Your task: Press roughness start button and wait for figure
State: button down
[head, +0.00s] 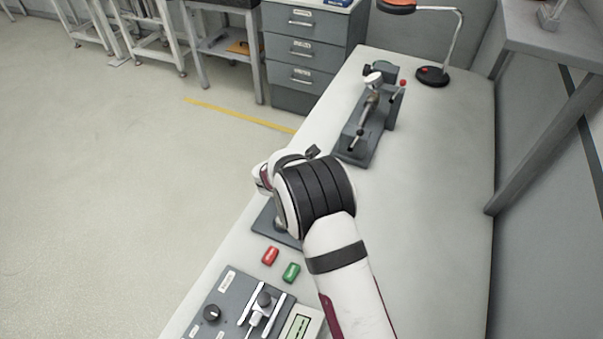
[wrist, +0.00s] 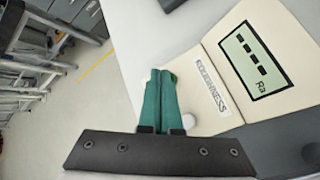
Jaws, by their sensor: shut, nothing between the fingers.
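In the wrist view, the cream roughness unit (wrist: 205,60) carries a label reading "ROUGHNESS" (wrist: 211,83). Its green display (wrist: 254,60) shows a row of dashes and "Ra", with no figure. My gripper (wrist: 161,74) has its green fingers together, with nothing between them, at the left edge of the unit. A sliver of green shows just beside the fingertips; it may be the start button, mostly hidden, and I cannot tell whether the tips touch it. A round white piece (wrist: 190,121) shows right of the fingers. In the head view my arm hides the gripper.
A grey panel with a knob (head: 212,313) is at the bottom. A grey fixture (head: 354,150) and a lamp (head: 432,76) stand farther back. The bench's right side is clear.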

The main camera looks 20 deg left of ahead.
jog(key=shift+f, duration=0.35)
dwell(0.5)
jog(key=shift+r, duration=0.95)
jog(key=shift+r, duration=2.5)
